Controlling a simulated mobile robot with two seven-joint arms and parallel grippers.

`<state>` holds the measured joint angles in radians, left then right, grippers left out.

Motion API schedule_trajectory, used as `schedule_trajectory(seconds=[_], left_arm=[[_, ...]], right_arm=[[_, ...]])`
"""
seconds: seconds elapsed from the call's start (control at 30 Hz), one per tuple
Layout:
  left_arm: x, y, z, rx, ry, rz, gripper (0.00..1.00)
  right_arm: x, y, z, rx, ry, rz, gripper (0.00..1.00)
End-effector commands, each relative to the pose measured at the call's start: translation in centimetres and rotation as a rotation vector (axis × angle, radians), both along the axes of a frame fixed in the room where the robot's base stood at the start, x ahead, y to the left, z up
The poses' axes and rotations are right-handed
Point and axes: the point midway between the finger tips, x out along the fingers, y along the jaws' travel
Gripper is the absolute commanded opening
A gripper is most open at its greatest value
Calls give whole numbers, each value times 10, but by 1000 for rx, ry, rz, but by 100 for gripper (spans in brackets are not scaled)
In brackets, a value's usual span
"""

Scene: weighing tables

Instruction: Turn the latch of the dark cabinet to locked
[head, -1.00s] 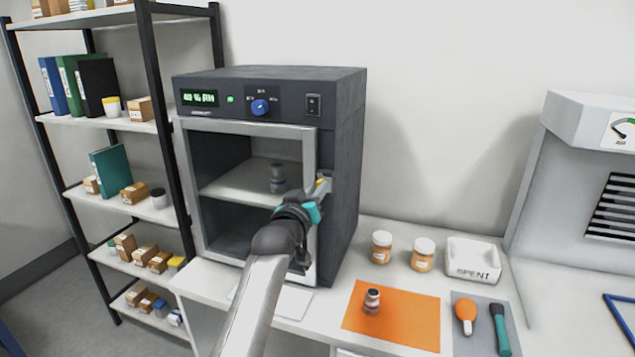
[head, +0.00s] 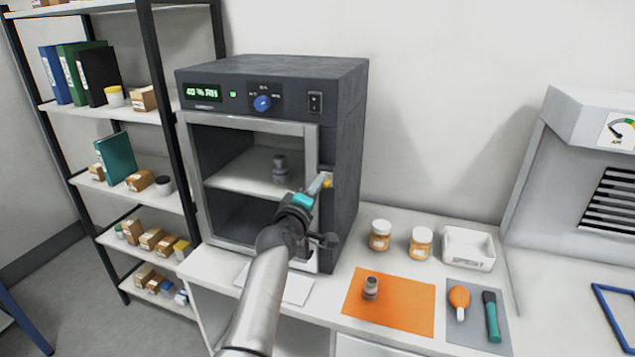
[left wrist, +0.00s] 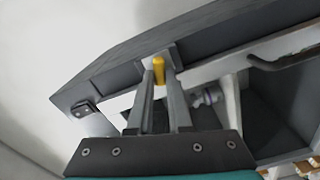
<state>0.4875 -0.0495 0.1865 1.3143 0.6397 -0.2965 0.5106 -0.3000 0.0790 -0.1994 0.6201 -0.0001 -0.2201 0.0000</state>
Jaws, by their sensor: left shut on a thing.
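The dark cabinet (head: 346,135) stands on the bench with its glass-fronted, grey-framed door (head: 311,140) closed or nearly so. Its latch (head: 327,181), with a yellow part, sits on the right edge of the door frame. My left gripper (head: 322,184) is at the latch. In the left wrist view the two fingers of my left gripper (left wrist: 160,82) are close together on either side of the yellow latch lever (left wrist: 158,69). The fingers partly hide the latch, and its exact angle is hard to tell. My right gripper is not in view.
A small vial stands on the cabinet's shelf (head: 235,183). A shelving rack (head: 152,110) stands close on the left.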

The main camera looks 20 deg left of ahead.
Motion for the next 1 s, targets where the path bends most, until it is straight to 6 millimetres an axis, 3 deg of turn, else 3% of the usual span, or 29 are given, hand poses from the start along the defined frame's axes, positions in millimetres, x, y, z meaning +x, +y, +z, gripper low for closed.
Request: schedule_trajectory(seconds=[0.43, 1.0], left_arm=[[0, 0, -1, -271, 8, 1, 0], [0, 0, -1, -329, 10, 0, 0]], right_arm=[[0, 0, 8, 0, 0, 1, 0], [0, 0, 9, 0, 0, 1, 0]])
